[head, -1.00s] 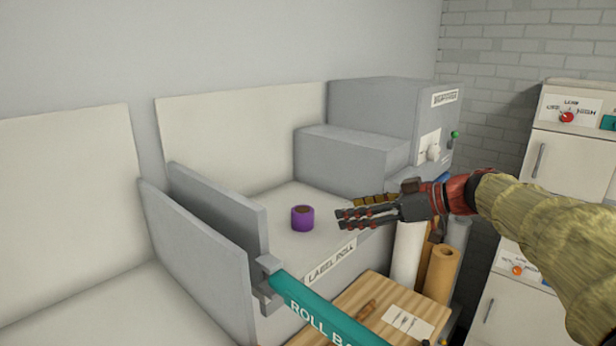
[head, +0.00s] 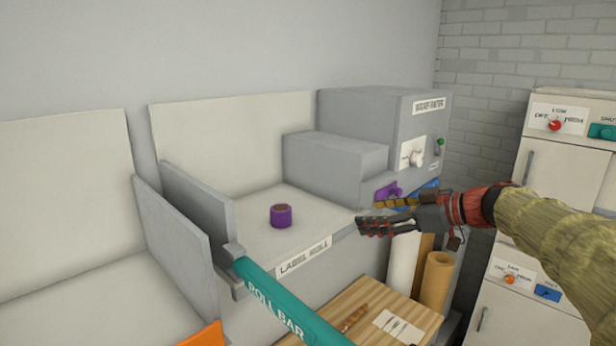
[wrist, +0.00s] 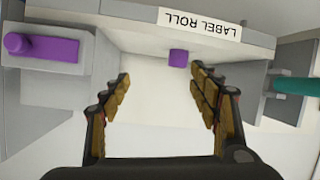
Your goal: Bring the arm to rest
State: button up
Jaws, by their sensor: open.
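My gripper (head: 372,214) is at the right in the head view, at the end of my sleeved arm. Its fingers point left, in front of the grey machine. In the wrist view its two fingers (wrist: 160,92) are spread apart with nothing between their tips. The purple roll (head: 281,215) stands upright on the light shelf marked LABEL ROLL (head: 303,255), to the left of my gripper and apart from it. In the wrist view the purple roll (wrist: 178,57) shows beyond the fingers, below the upside-down label.
The grey machine (head: 362,125) with a dial and a purple handle (head: 388,191) stands behind my gripper. A teal roll bar (head: 285,305) crosses the front. A wooden board (head: 365,300) and upright rolls (head: 438,280) are below. White cabinets (head: 530,220) stand at the right.

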jog(key=w+d+m+t+h+b, duration=0.1)
jog(key=w+d+m+t+h, duration=0.25)
jog(key=d, duration=0.45)
jog(key=w+d+m+t+h, duration=0.2)
jog(key=w+d+t+h, duration=0.1)
jog(key=d+h, duration=0.3)
jog(key=s+d+f+m+g+h+b, duration=0.3)
jog(key=s+d+f+m+h+b, duration=0.2)
jog(key=s+d+f, duration=0.5)
jog(key=s+a+f+m+g+b, duration=0.1)
jog(key=s+a+f+g+b, duration=0.15)
jog(key=s+f, duration=0.55)
jog(key=s+a+f+m+g+b, duration=0.1)
jog(key=s+a+f+g+b, duration=0.2)
jog(key=s+f, duration=0.5)
jog(key=s+a+f+y+b, duration=0.1)
jog(key=s+a+f+b, duration=0.4)
jog(key=f, duration=0.3)
jog(key=s+a+f+y+b, duration=0.1)
jog(key=s+a+f+b, duration=0.4)
jog(key=s+f+b, duration=0.1)
jog(key=s+a+f+g+y+b, duration=0.1)
jog(key=s+a+f+y+b, duration=0.1)
jog(key=s+a+f+b, duration=0.3)
notch_tip(320, 180, down, 5)
jog(key=s+b, duration=0.1)
jog(key=b, duration=0.2)
